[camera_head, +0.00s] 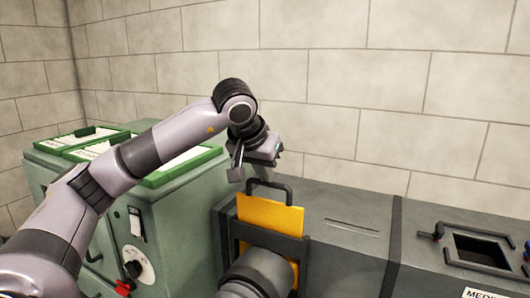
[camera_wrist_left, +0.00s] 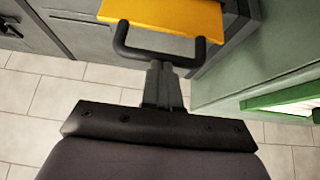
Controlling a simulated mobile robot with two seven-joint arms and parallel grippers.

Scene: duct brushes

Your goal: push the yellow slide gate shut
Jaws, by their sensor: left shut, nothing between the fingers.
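The yellow slide gate (camera_head: 270,213) stands upright in a dark frame on the grey duct, its upper part sticking out above the duct top. A black bar handle (camera_head: 284,186) is on its top edge. In the left wrist view the yellow gate (camera_wrist_left: 165,14) and its handle (camera_wrist_left: 121,40) lie just beyond the fingers. My right gripper is out of view.
The grey duct (camera_head: 345,252) runs right to a square opening (camera_head: 480,250) with a red-tipped latch beside it. A round pipe (camera_head: 258,272) is in front of the gate. A green cabinet (camera_head: 180,215) with green-framed trays stands left. The space above the duct is free.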

